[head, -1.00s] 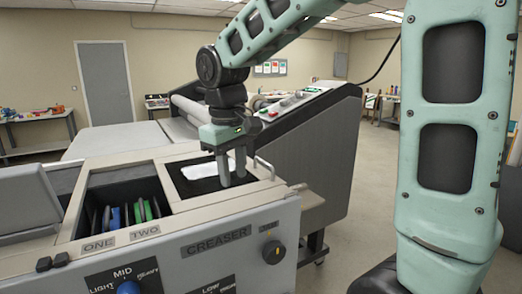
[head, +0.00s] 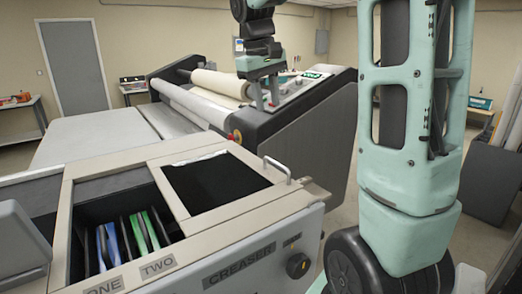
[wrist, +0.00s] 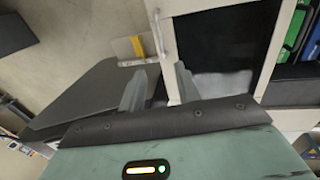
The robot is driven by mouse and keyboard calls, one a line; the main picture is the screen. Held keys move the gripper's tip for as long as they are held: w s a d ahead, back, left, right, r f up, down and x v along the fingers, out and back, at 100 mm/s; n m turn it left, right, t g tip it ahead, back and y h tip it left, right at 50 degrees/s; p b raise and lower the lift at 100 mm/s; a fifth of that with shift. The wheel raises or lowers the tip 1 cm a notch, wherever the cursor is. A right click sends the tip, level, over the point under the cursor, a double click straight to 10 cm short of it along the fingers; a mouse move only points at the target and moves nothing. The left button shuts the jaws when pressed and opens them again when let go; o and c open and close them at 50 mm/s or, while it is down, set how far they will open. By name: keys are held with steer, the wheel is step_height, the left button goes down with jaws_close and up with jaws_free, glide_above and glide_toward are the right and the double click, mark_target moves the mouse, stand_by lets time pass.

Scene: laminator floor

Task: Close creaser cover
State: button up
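The creaser (head: 245,275) is the pale grey machine in front, with its name on the front panel. Its right-hand top opening (head: 215,185) is uncovered, with a dark inside and a white piece at the far edge. The dark opening (wrist: 230,45) and white piece (wrist: 222,86) also show in the wrist view. A small bar handle (head: 277,168) stands at the opening's right side. I cannot tell which part is the cover. My gripper (head: 266,98) is raised beyond the opening, apart from it. Its fingers (wrist: 160,88) are spread and empty in the wrist view.
A grey raised lid (head: 20,240) stands at the far left. Bins ONE and TWO (head: 125,235) hold blue and green pieces. A laminator with rollers (head: 190,105) stands behind. Open floor (head: 345,185) lies to the right.

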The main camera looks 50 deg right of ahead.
steer(key=p, duration=0.3)
glide_toward(275, 163)
steer(key=f, duration=0.2)
steer(key=d+f, duration=0.1)
steer(key=f, duration=0.4)
steer(key=shift+s+d+f, duration=0.15)
steer(key=shift+d+f, duration=0.1)
steer(key=shift+d, duration=0.15)
jaws_close()
